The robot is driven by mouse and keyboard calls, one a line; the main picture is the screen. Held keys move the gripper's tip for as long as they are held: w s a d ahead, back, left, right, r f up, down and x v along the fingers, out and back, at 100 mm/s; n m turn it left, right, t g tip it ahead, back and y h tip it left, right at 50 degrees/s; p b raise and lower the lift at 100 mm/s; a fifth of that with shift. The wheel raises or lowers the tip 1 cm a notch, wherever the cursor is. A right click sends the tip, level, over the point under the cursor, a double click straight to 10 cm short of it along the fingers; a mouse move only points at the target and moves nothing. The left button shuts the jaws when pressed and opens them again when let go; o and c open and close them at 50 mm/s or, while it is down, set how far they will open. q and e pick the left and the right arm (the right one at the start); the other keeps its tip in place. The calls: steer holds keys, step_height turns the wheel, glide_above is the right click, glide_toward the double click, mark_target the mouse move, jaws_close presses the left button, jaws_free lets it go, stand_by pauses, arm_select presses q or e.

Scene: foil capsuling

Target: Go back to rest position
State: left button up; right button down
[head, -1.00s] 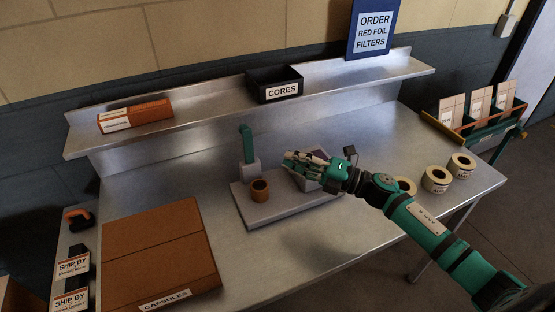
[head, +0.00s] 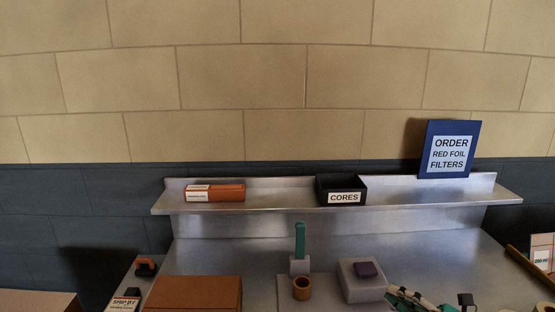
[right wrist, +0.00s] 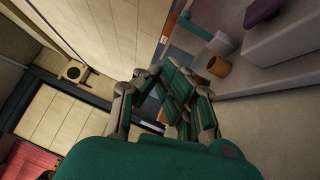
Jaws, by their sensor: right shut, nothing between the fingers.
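My right gripper (head: 405,298) shows at the bottom edge of the head view, right of the press fixture. In the right wrist view its fingers (right wrist: 180,100) are shut with nothing between them. The grey fixture plate (head: 325,301) bears a teal-handled press (head: 300,245), a brown ring-shaped cup (head: 302,288) and a grey block (head: 358,284) with a purple piece (head: 366,269) on top. The brown cup also shows in the right wrist view (right wrist: 219,66), apart from the fingers. My left gripper is out of view.
The brown capsules box (head: 193,294) is at lower left. Open air and wall lie above.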

steer(key=s+f+m+h, duration=0.5)
steer(key=f+m+h, duration=0.25)
steer(key=m, duration=0.35)
steer(key=s+f+m+h, duration=0.55)
steer(key=m+h, duration=0.25)
steer(key=m, duration=0.4)
steer(key=s+a+f+m+g, duration=0.1)
steer(key=s+a+f+g, duration=0.15)
steer(key=s, duration=0.35)
steer(key=s+a+f+m+g+y, duration=0.1)
steer(key=s+f+m+g, duration=0.1)
steer(key=s+g, duration=0.35)
steer(key=s+a+f+m+g, duration=0.1)
steer(key=s+f+g, duration=0.1)
steer(key=s, duration=0.6)
step_height(320, 180, down, 27)
steer(key=g, duration=0.1)
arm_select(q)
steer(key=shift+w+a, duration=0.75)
arm_select(e)
steer(key=s+d+f+g, duration=0.1)
steer(key=s+d+f, duration=0.1)
steer(key=s+f, duration=1.3)
steer(key=shift+s+d+f, duration=0.2)
steer(key=shift+s+d, duration=0.15)
steer(key=shift+s, duration=0.75)
